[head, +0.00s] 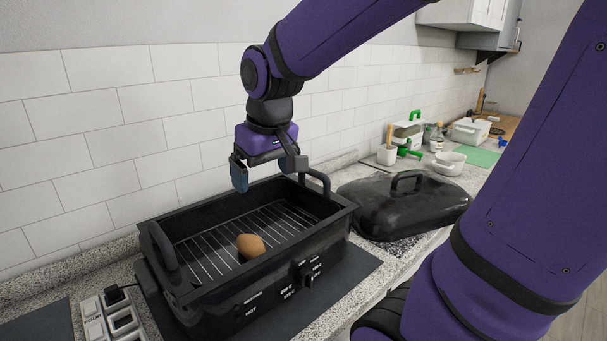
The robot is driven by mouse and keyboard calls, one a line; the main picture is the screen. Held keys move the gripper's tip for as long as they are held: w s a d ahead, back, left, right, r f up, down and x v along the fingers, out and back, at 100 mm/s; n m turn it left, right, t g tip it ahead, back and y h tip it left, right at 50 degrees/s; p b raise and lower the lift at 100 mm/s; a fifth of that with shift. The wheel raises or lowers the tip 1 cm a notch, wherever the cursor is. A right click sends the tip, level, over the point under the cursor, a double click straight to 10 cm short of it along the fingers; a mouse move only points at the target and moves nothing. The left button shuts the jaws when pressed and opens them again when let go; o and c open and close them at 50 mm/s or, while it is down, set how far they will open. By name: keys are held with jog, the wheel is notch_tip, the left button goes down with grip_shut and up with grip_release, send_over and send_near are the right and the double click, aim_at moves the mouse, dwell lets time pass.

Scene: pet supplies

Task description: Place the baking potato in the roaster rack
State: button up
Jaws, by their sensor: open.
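The baking potato (250,245), brown and oval, lies on the wire roaster rack (205,252) inside the black roaster (215,303), near the front wall. My gripper (268,176) is open and empty. It is above the roaster's back part, apart from the potato, with its fingers pointing down. The potato's lower front side is partly hidden by the roaster's front wall.
The black roaster lid (405,208) lies on the counter right of the roaster. A power strip (108,318) with a plug is at the front left. White bowls (448,162) and containers stand farther back along the tiled wall.

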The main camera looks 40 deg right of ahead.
jog(key=s+a+r+t, duration=0.1)
jog(key=s+r+t, duration=0.1)
jog(key=s, duration=1)
jog(key=shift+r, duration=0.85)
